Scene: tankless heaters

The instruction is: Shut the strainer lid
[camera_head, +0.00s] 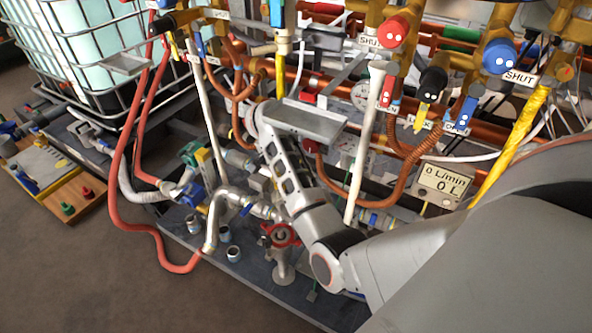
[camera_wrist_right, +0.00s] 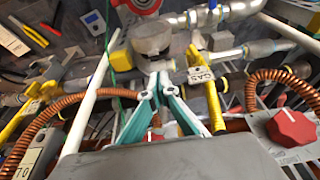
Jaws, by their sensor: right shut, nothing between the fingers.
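In the right wrist view my right gripper (camera_wrist_right: 158,72) is shut and empty, its teal and grey fingers meeting at the tips. Just beyond the tips is a grey, rounded metal cap (camera_wrist_right: 151,38) on a brass-yellow fitting (camera_wrist_right: 120,57). It may be the strainer lid, but I cannot tell for certain, nor whether the tips touch it. In the head view my right arm reaches in from the right over the pipework, and its fingers are hidden there. My left gripper is not in view.
A red handwheel (camera_head: 280,235) stands beside my right arm. White pipes (camera_head: 368,140), copper hoses (camera_head: 405,170) and a red hose (camera_head: 118,175) crowd the area. A caged tank (camera_head: 95,45) stands at back left. The front-left floor is clear.

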